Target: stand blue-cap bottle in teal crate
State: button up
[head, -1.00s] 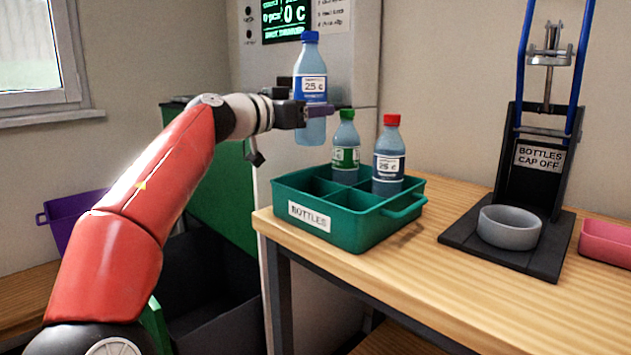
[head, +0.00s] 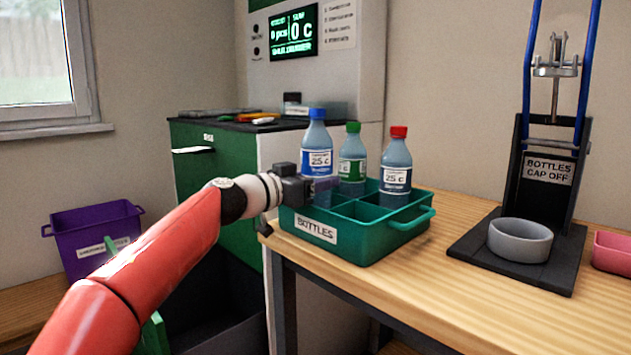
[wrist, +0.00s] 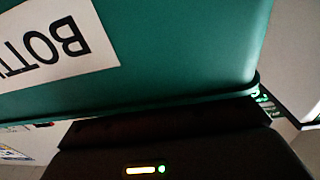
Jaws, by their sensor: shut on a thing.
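The blue-cap bottle (head: 317,140) is upright at the left side of the teal crate (head: 365,250) in the head view. My gripper (head: 318,186) is shut on its lower body from the left, close to the crate's rim. The bottle's base is hidden behind the gripper and the crate wall, so I cannot tell whether it touches the crate floor. The wrist view shows the labelled crate wall (wrist: 190,45) very near; the bottle does not show there.
A green-cap bottle (head: 352,165) and a red-cap bottle (head: 396,165) stand in crate compartments; the front compartments look empty. The crate is at the table's left end. To the right are the cap-off press (head: 548,165), a grey bowl (head: 520,241) and a pink container (head: 612,250).

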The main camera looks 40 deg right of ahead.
jog(key=shift+f+b, duration=0.55)
jog(key=shift+b, duration=0.1)
jog(key=shift+f, duration=0.3)
jog(key=o, duration=1)
jog(key=shift+r+p, duration=0.3)
jog(key=shift+r, duration=0.05)
jog(key=a, duration=0.8)
jog(key=a+r, duration=0.1)
jog(key=a, duration=0.3)
jog(key=shift+s, duration=0.3)
jog(key=shift+a, duration=0.1)
